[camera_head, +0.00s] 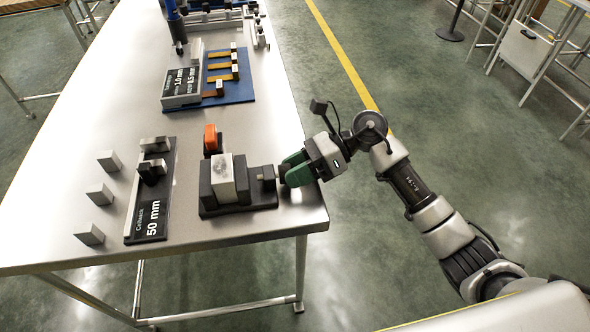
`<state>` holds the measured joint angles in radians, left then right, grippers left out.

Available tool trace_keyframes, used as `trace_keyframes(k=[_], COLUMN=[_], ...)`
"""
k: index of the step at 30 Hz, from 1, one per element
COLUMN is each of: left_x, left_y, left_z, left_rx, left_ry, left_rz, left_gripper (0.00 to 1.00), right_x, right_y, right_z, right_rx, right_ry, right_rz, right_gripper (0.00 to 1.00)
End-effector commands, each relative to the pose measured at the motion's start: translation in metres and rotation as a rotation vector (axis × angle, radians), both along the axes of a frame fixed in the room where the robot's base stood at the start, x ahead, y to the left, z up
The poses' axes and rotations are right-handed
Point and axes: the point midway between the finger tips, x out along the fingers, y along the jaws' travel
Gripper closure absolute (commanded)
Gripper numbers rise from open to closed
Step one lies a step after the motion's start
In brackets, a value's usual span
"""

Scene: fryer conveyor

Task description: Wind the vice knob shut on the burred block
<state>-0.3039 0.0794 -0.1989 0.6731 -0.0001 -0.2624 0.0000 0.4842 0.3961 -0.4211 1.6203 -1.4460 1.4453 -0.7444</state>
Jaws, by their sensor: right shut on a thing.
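The vice (259,193) is dark grey and stands near the front right corner of the steel table. A light metal block (223,179) sits upright in it, between its jaws. I cannot make out a burr on the block, nor whether the jaw touches it. The vice knob (282,175) is at the right end of the vice, mostly hidden by green fingers. My right gripper (287,174) reaches in from the right with its green fingers shut on the knob. My left gripper is not in view.
An orange-topped item (211,138) stands just behind the vice. A black "50 mm" plate (151,218) and several loose metal blocks (99,194) are to the left. A blue board (243,88) with a grey labelled block lies further back. The table's right edge is close to the vice.

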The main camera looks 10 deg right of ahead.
Motion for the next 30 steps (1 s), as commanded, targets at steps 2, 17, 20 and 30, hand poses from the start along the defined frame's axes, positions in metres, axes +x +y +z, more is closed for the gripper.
trace_keyframes(k=[2, 17, 20, 30], left_x=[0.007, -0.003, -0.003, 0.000], left_y=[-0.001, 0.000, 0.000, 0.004], left_z=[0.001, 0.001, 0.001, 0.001], left_rx=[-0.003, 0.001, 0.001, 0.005], left_ry=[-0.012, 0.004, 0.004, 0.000], left_rz=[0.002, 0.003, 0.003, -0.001], left_gripper=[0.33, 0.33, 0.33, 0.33], right_x=[0.001, 0.000, 0.000, 0.000], right_y=[0.000, 0.000, 0.000, 0.001], right_z=[0.000, 0.000, 0.000, 0.000], right_rx=[0.000, 0.000, 0.000, 0.002], right_ry=[0.026, 0.027, 0.027, 0.002], right_rz=[-0.002, -0.002, -0.002, -0.001], right_gripper=[0.82, 0.33, 0.33, 0.33])
